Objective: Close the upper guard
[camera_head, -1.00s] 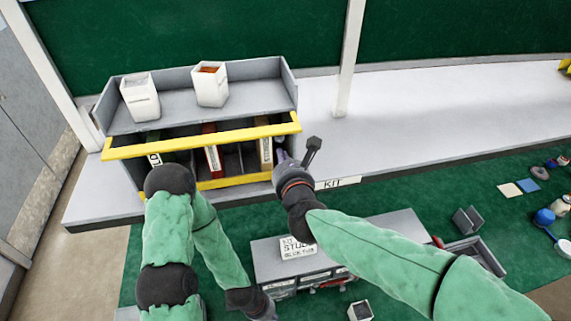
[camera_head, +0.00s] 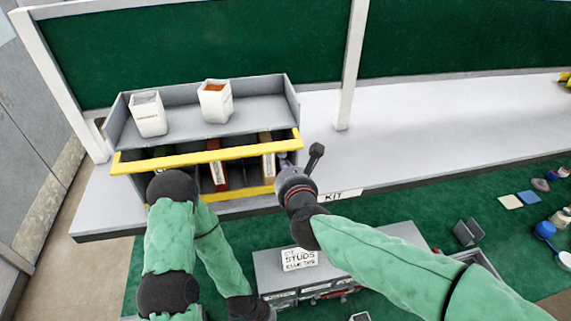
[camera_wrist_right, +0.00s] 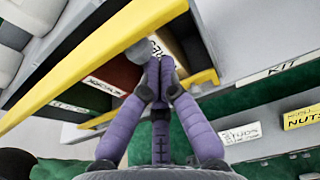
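The upper guard (camera_head: 205,154) is a yellow bar across the front of the grey shelf unit (camera_head: 200,131), standing out just below its top tray. It also crosses the upper left of the right wrist view (camera_wrist_right: 95,52). My right gripper (camera_head: 284,160) is at the bar's right end, partly hidden by its own wrist. In the right wrist view its purple fingers (camera_wrist_right: 158,75) come together with no clear gap, beside a grey rounded piece (camera_wrist_right: 138,50) near the bar. I cannot tell if they touch it. My left gripper (camera_head: 262,312) is low, its fingers barely visible.
A lower yellow guard (camera_head: 240,193) runs along the unit's bottom, with several binders (camera_head: 217,172) behind. Two white bins (camera_head: 215,101) stand on top. A grey STUDS box (camera_head: 275,262) sits in front. The white counter (camera_head: 430,125) to the right is clear.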

